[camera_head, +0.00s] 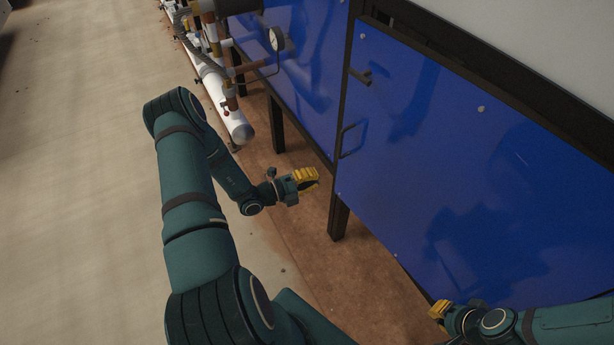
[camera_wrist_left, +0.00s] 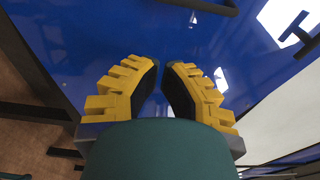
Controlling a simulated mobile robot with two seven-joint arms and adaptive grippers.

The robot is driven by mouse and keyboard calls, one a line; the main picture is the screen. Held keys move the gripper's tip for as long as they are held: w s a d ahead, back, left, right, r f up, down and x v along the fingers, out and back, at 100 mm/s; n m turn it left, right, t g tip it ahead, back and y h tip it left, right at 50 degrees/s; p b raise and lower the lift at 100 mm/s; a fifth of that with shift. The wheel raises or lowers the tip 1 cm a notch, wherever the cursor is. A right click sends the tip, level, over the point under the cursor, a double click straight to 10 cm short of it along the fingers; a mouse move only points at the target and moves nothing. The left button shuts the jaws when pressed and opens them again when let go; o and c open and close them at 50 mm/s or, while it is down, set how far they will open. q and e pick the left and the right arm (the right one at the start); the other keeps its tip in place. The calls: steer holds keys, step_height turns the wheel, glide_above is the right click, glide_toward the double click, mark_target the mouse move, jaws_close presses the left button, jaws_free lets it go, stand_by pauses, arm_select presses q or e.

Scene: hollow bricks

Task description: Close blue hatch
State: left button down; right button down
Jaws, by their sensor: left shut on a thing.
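The blue hatch (camera_head: 450,150) is a large glossy panel in a dark frame at the right of the head view. It looks close to its frame, but I cannot tell whether it sits flush. It carries a dark handle (camera_head: 342,141) near its left edge and a dark latch (camera_head: 361,76) above that. My left gripper (camera_head: 312,178) is left of and below the handle, apart from it. Its yellow fingers (camera_wrist_left: 161,66) are drawn close together; what they hold cannot be made out. My right gripper (camera_head: 437,309) is low by the panel's bottom edge, its fingers mostly hidden.
Another blue panel (camera_head: 295,50) adjoins on the left. White pipework (camera_head: 228,115) with a round gauge (camera_head: 276,39) stands in front of it. A dark leg (camera_head: 338,217) supports the frame. The pale floor (camera_head: 80,180) on the left is clear.

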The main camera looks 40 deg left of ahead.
arm_select(q)
steer(key=w+d, duration=0.1)
steer(key=w, duration=0.8)
steer(key=shift+d+p, duration=0.25)
steer(key=shift+p, duration=0.1)
steer(key=shift+w, duration=0.1)
